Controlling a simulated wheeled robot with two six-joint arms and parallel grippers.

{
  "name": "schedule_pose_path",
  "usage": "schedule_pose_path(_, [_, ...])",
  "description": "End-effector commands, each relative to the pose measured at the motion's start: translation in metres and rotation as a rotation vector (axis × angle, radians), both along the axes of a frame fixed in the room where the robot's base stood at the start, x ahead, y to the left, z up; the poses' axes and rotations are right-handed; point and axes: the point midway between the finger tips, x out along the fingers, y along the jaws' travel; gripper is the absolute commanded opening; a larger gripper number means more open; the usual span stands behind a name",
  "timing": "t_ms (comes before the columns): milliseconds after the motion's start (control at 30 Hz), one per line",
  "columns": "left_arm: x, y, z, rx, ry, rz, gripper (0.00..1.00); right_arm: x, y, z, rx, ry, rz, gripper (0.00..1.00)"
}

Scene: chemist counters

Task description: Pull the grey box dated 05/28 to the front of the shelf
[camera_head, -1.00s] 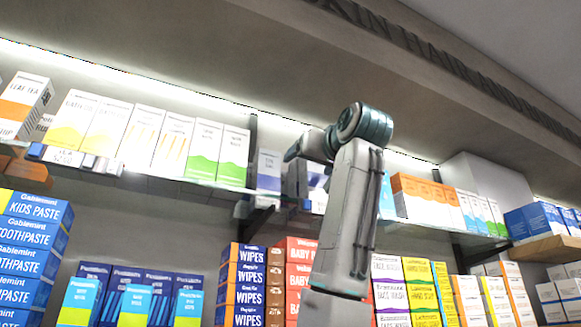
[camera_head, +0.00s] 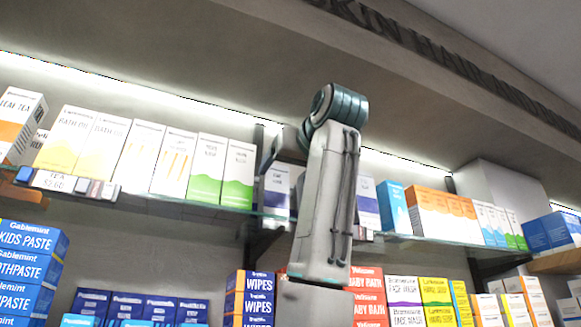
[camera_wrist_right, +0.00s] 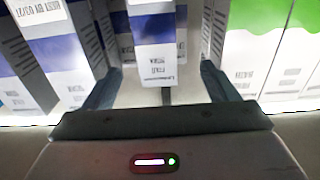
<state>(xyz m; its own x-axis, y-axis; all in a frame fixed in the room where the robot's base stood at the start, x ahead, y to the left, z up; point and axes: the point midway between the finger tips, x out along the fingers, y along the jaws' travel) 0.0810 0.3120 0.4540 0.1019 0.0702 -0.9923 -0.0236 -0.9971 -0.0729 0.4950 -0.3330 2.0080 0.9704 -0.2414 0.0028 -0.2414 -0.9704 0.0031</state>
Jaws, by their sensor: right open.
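White-grey boxes with purple bands stand on the upper shelf. In the head view one (camera_head: 275,192) is left of my right arm and another (camera_head: 367,208) is right of it. My right gripper (camera_head: 266,160) reaches in at the left one's top, partly hidden by my arm. In the right wrist view my right gripper (camera_wrist_right: 163,72) is open, its fingers on either side of a white box with a purple band (camera_wrist_right: 155,50), apparently not closed on it. Another purple-banded box (camera_wrist_right: 62,62) stands left of the fingers. I cannot read 05/28 on any box. My left gripper is not in view.
Green-and-white boxes (camera_head: 238,172) stand close beside, and also right of the fingers in the wrist view (camera_wrist_right: 250,50). Blue (camera_head: 394,208) and orange (camera_head: 425,210) boxes stand further right. Lower shelves hold wipes boxes (camera_head: 258,295).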

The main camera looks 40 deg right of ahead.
Motion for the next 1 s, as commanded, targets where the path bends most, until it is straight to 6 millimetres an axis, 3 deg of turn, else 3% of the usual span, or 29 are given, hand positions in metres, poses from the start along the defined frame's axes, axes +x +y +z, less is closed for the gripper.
schedule_pose_path(500, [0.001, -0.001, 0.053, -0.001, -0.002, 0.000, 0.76, 0.083, -0.021, 0.004, 0.000, 0.002, -0.002, 0.80])
schedule_pose_path(700, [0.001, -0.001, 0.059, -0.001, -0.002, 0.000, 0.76, 0.096, -0.024, 0.002, 0.000, 0.000, -0.001, 0.80])
schedule_pose_path(1000, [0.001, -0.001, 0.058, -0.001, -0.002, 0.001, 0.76, 0.097, -0.025, 0.000, 0.000, 0.000, -0.001, 0.80])
